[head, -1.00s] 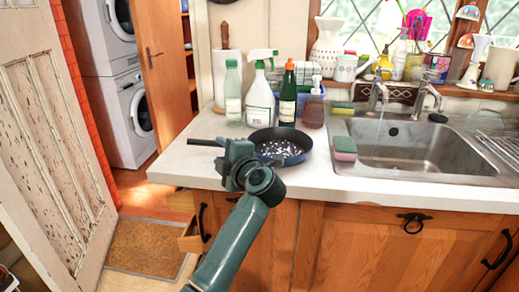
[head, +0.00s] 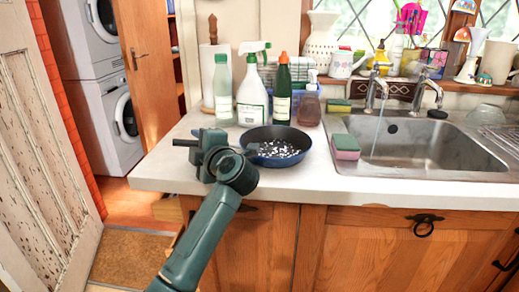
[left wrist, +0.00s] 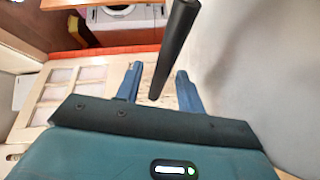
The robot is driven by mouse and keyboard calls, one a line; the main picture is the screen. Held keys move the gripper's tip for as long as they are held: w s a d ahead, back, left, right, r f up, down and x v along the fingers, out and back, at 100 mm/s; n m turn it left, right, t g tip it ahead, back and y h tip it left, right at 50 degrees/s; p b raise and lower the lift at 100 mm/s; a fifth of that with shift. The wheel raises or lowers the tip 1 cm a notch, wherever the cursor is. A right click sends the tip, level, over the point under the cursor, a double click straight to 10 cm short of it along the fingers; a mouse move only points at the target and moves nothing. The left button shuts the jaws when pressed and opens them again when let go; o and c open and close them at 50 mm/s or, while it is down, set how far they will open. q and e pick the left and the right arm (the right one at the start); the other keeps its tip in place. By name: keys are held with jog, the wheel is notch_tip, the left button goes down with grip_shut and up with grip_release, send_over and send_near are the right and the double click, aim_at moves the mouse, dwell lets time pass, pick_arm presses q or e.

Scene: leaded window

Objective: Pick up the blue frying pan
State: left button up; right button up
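The blue frying pan (head: 280,158) stands on the white counter left of the sink, with white bits inside it. In the left wrist view the dark handle (left wrist: 172,55) lies between the two blue fingers of my left gripper (left wrist: 159,85), with a gap visible on each side. The fingers are apart and not closed on it. My right gripper is not in view.
Several bottles (head: 251,98) stand close behind the pan. An open drawer (head: 168,209) is below the counter's left end. The white door (head: 42,180) stands at far left.

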pick_arm(q)
grip_shut()
dwell(0.6)
